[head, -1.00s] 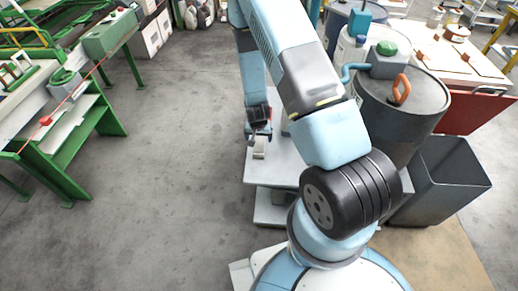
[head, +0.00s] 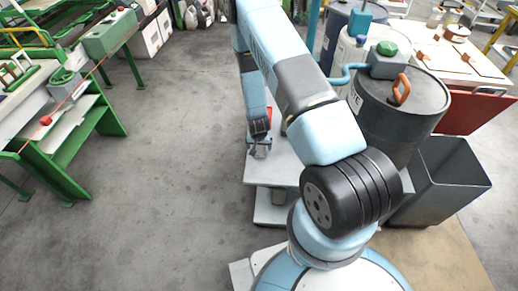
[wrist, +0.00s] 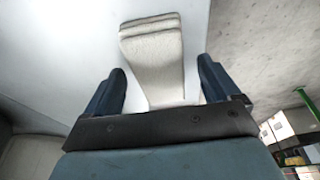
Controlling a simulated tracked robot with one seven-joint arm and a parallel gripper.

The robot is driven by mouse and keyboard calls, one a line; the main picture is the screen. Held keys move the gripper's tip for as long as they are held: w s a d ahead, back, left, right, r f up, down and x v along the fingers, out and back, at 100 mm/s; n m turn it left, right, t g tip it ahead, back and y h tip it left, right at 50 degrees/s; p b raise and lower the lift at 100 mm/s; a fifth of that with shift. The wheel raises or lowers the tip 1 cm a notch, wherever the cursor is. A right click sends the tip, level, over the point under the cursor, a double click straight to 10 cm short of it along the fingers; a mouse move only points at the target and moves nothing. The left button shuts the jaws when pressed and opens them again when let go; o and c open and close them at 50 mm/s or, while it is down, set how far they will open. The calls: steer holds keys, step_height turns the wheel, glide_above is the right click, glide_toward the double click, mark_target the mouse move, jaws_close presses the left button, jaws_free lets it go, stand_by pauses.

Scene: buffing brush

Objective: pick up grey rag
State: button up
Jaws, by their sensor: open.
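The grey rag (wrist: 152,45) is a pale, folded cloth with stacked layers at its far end, lying on the light grey tabletop (wrist: 75,50). In the wrist view it runs between the two dark blue fingers of my gripper (wrist: 162,70), with a gap on each side. Its near end is hidden behind my gripper's body. In the head view my gripper (head: 259,148) is low over the table's left edge, and the rag is only a small pale patch there, mostly covered. The jaws are open; I cannot tell how far the fingers are above the tabletop.
Dark drums (head: 400,110) and a grey bin (head: 445,180) stand to the right. The floor (head: 170,170) left of the table is clear, up to a green bench (head: 80,150).

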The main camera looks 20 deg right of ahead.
steer(key=c, duration=1.3)
steer(key=shift+r, duration=0.4)
step_height(320, 180, up, 2)
steer(key=shift+r, duration=0.1)
steer(key=shift+c, duration=0.8)
steer(key=s+d+r, duration=0.1)
steer(key=s+r, duration=0.9)
steer(key=s, duration=0.4)
steer(key=shift+w, duration=0.1)
